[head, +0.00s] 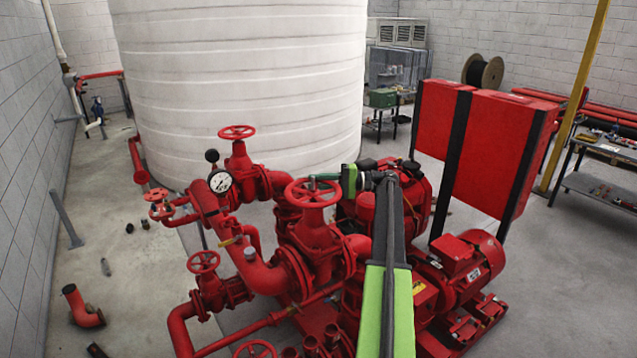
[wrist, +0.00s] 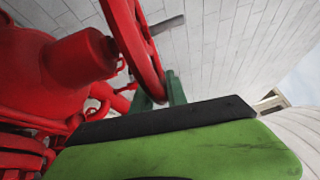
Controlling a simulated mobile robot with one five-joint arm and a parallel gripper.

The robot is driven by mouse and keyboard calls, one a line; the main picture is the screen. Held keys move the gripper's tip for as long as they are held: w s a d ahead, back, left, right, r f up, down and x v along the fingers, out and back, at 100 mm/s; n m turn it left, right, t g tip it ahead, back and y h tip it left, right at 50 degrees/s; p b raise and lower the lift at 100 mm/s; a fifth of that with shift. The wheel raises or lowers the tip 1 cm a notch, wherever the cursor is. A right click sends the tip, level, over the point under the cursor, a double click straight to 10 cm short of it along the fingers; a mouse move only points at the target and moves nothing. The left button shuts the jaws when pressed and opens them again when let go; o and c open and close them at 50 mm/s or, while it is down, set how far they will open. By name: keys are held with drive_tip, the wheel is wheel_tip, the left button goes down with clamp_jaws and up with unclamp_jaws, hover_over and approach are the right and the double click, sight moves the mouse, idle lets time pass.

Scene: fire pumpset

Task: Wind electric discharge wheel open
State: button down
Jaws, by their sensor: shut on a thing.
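A red handwheel (head: 312,206) sits on top of a large red gate valve (head: 317,238) in the middle of the head view. My gripper (head: 318,180) reaches in from the right and is shut on the far rim of this wheel. In the wrist view the wheel (wrist: 137,45) stands edge-on at upper left, with the valve body (wrist: 75,60) left of it. My green and dark gripper parts (wrist: 172,90) meet the wheel's rim there. The exact finger contact is partly hidden.
Another red handwheel (head: 237,132) stands behind to the left, and smaller ones (head: 203,262) sit lower left. A pressure gauge (head: 220,182) is left of the gripped wheel. A red motor (head: 470,255) and red panels (head: 500,135) stand right. A white tank (head: 240,70) is behind.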

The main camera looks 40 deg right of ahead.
drive_tip(key=shift+w+a, duration=0.15)
drive_tip(key=shift+a, duration=0.1)
idle(0.5)
drive_tip(key=c, duration=1.4)
unclamp_jaws()
drive_tip(key=shift+w+a, duration=0.1)
